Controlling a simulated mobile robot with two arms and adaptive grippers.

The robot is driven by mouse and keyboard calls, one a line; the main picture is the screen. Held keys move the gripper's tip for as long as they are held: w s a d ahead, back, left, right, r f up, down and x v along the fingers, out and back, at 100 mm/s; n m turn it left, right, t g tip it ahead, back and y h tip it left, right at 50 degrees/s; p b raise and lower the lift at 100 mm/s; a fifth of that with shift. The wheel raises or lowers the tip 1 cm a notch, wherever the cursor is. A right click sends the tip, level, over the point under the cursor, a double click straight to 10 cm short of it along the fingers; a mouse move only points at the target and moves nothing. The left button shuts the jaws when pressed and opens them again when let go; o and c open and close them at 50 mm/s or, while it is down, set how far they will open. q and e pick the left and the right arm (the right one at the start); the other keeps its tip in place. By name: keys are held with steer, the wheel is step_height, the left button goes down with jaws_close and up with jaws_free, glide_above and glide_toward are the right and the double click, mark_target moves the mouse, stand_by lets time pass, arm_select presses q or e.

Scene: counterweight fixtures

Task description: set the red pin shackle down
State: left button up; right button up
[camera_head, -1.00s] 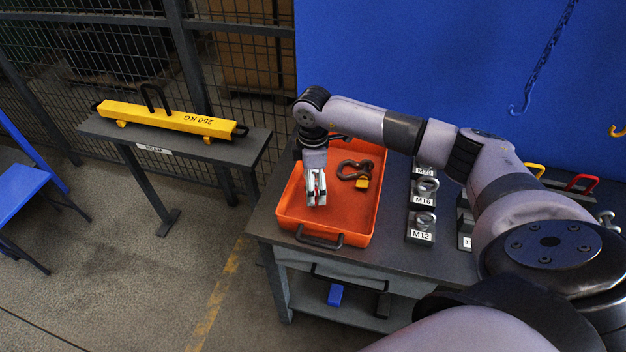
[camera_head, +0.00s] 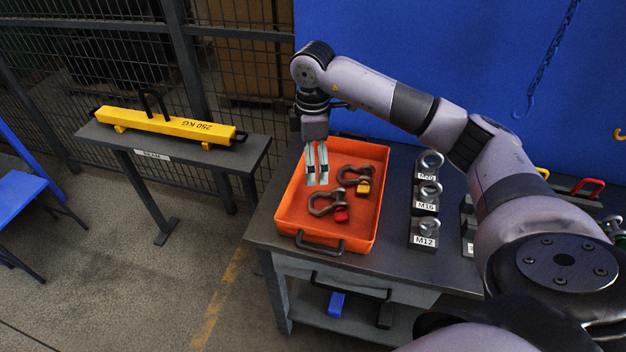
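The red pin shackle (camera_head: 322,203), a dark bow with a red pin end, lies flat in the orange tray (camera_head: 298,237), towards its front. Another dark shackle with a yellow pin end (camera_head: 352,176) lies behind it and to the right in the same tray. My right gripper (camera_head: 317,184) points down above the tray, just behind and above the red pin shackle. Its two pale fingers are slightly apart with nothing between them. My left gripper is not in view.
Labelled blocks with eye bolts, such as the M12 block (camera_head: 425,236), stand right of the tray on the grey workbench (camera_head: 378,262). A yellow 250 KG beam (camera_head: 165,123) rests on a separate stand at left. A blue panel rises behind the bench.

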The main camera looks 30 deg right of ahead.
step_height(320, 180, up, 3)
steer(key=shift+r, duration=0.2)
stand_by(0.5)
